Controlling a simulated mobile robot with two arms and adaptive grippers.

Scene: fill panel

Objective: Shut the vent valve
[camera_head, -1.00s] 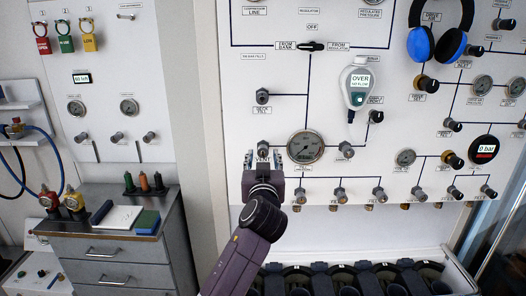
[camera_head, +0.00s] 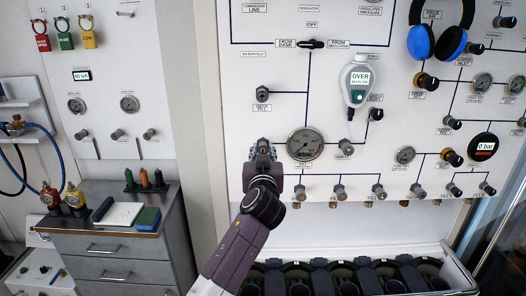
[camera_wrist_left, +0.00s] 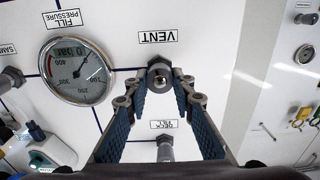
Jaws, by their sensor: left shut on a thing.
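The vent valve (camera_wrist_left: 160,75) is a small metal knob beside the VENT label (camera_wrist_left: 158,36) on the white panel. In the left wrist view its end shows between my fingertips. My left gripper (camera_wrist_left: 159,80) is shut on it, with one blue-padded finger on each side. In the head view my left gripper (camera_head: 263,150) reaches up to the panel just left of the fill pressure gauge (camera_head: 305,144) and hides most of the valve and its label. How far the valve is turned cannot be told. My right gripper is in neither view.
A similar knob (camera_head: 262,92) sits above the gripper, and another (camera_head: 345,147) is right of the gauge. A row of fill valves (camera_head: 340,192) runs below. A handheld meter reading OVER (camera_head: 358,80) hangs at the upper right. The panel left of my gripper is clear.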

